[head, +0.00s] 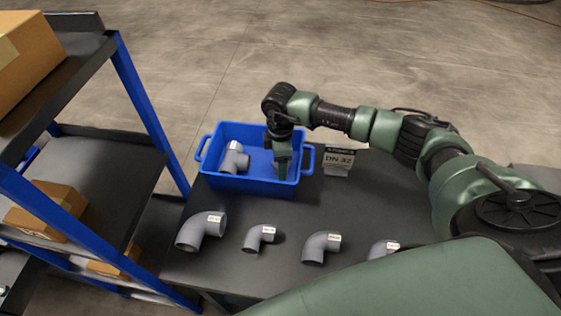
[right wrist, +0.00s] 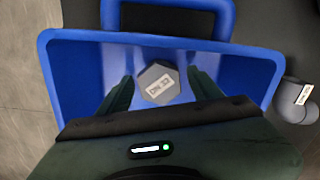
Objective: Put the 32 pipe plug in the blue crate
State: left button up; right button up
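The blue crate (head: 250,185) stands on the dark table, and its blue wall (right wrist: 70,85) fills much of the right wrist view. My right gripper (head: 282,168) reaches down into the right part of the crate. In the right wrist view a grey hexagonal pipe plug (right wrist: 158,83) with a white label lies between and beyond the fingertips. The label seems to read DN 32, upside down. My right gripper (right wrist: 159,82) is open, with a gap on both sides of the plug. The gripper hides the plug in the head view. My left gripper is not in view.
A grey tee fitting (head: 235,158) lies in the left part of the crate. A DN 32 sign (head: 338,161) stands right of it. Several grey elbows (head: 203,230) line the table front. A blue-framed shelf (head: 140,95) with cardboard boxes (head: 45,212) is at left.

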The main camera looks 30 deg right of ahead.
jog(key=shift+r, duration=0.1)
jog(key=shift+r, duration=0.25)
notch_tip(320, 180, up, 12)
jog(key=b, duration=0.2)
jog(key=shift+f, duration=0.15)
dwell(0.4)
